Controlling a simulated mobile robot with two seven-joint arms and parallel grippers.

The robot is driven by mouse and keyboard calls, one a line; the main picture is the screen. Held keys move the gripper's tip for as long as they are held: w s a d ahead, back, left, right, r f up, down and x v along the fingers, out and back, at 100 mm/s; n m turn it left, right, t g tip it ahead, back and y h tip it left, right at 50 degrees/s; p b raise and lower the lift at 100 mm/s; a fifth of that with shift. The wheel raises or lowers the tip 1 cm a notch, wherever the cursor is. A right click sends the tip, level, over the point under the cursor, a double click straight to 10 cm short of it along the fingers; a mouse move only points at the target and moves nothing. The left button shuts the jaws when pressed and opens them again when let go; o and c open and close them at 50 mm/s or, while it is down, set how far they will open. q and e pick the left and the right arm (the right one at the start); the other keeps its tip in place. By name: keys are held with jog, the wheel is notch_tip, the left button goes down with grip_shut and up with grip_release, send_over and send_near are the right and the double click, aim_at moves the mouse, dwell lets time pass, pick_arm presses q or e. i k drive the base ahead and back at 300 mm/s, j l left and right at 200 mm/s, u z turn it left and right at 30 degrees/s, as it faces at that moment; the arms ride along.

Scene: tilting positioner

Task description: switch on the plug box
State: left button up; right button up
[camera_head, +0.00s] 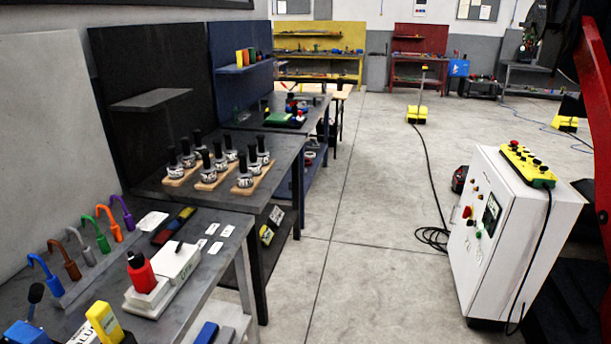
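The thing that looks most like the plug box is a white box (177,262) on the grey table at the lower left. A red plug-like part with a black top (141,274) stands upright at its near left end. A small black lever or switch (179,247) sticks up from its top; I cannot tell its setting. Neither of my grippers is in view.
Coloured hooks (102,235) stand along the table's back edge. A yellow device (104,323) and a blue object (28,333) are at its near end. Toolholders (209,172) stand on the table behind.

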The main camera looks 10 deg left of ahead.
aim_at(178, 247)
jog(key=u, duration=1.3)
